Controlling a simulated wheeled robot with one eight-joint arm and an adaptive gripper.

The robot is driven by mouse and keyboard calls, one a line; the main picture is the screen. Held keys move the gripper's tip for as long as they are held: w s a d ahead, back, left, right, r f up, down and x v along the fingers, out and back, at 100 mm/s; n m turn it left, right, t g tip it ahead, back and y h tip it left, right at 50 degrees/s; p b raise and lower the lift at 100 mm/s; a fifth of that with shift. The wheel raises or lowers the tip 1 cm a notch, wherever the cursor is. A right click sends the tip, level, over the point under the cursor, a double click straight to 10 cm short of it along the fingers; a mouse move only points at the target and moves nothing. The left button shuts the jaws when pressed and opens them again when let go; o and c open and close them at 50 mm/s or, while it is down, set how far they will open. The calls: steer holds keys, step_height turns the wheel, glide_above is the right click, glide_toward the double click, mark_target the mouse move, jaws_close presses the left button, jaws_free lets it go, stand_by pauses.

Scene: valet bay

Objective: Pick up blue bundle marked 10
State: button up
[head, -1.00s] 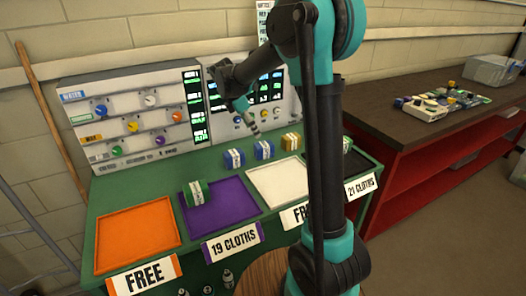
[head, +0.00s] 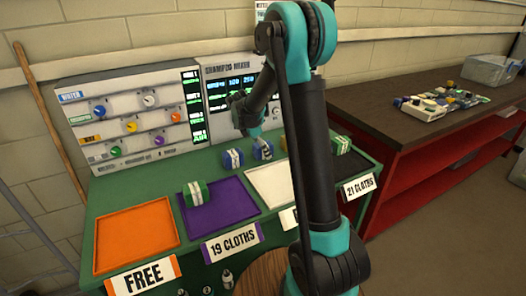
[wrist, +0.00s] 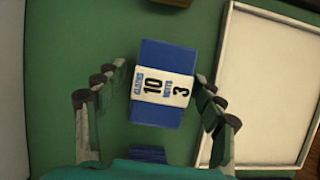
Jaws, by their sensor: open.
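The blue bundle marked 10 (wrist: 160,83) lies flat on the green bench top in the wrist view. Its white band reads 10 and 3. My gripper (wrist: 157,78) is open, with one finger on each side of the bundle and a gap visible at both sides. In the head view my gripper (head: 261,138) points down over this blue bundle (head: 264,152), partly covering it. A second blue bundle (head: 233,159) sits just to its left; its edge also shows at the bottom of the wrist view (wrist: 148,154).
A white tray (wrist: 232,100) lies close beside the bundle. A green bundle (head: 195,193) sits on the purple tray (head: 225,212); the orange tray (head: 135,240) is empty. The control panel (head: 140,125) stands behind. My arm hides part of the bench's right side.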

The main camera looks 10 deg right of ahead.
steer(key=shift+c, duration=0.3)
steer(key=c, duration=1.3)
